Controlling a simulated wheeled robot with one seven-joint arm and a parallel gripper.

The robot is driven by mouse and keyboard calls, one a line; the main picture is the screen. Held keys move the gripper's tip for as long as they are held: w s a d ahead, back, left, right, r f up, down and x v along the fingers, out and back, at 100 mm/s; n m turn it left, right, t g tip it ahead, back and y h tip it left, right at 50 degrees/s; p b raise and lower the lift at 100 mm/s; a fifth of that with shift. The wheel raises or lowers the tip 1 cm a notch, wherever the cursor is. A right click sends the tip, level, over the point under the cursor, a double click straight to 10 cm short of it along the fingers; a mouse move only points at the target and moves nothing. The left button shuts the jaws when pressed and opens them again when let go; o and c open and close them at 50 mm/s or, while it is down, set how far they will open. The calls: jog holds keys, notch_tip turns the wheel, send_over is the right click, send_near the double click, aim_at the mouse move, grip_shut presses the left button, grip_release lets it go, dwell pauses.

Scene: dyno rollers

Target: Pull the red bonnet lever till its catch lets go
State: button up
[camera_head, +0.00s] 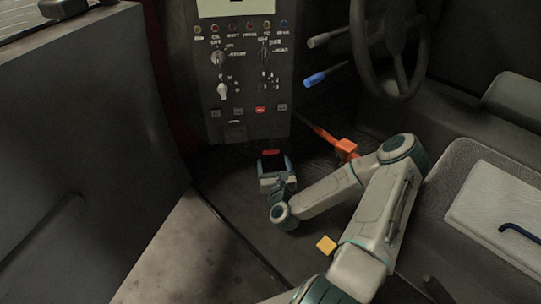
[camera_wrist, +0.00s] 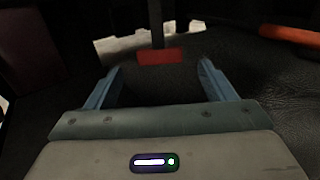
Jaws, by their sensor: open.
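The red bonnet lever (camera_head: 271,152) hangs just below the dark control panel, its red end facing me. In the wrist view the red lever end (camera_wrist: 160,57) lies ahead of my gripper, roughly centred between the fingers and a little beyond their tips. A dark stem rises from it. My gripper (camera_head: 272,164) is open and empty under the panel; its two blue fingers (camera_wrist: 160,75) stand either side of the lever's line in the wrist view. I see no contact with the lever. The catch is not identifiable.
The control panel (camera_head: 246,75) with knobs and buttons stands above. An orange-red handle (camera_head: 344,147) lies right of my gripper, with a blue-tipped stalk (camera_head: 315,79) and steering wheel (camera_head: 392,45) above. A yellow block (camera_head: 326,244) lies on the floor. A seat (camera_head: 490,195) is at right.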

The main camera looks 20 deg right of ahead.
aim_at(271, 153)
jog(key=b+x, duration=0.1)
jog(key=x, duration=0.4)
jog(key=shift+w+d, duration=0.1)
jog(key=shift+w, duration=0.2)
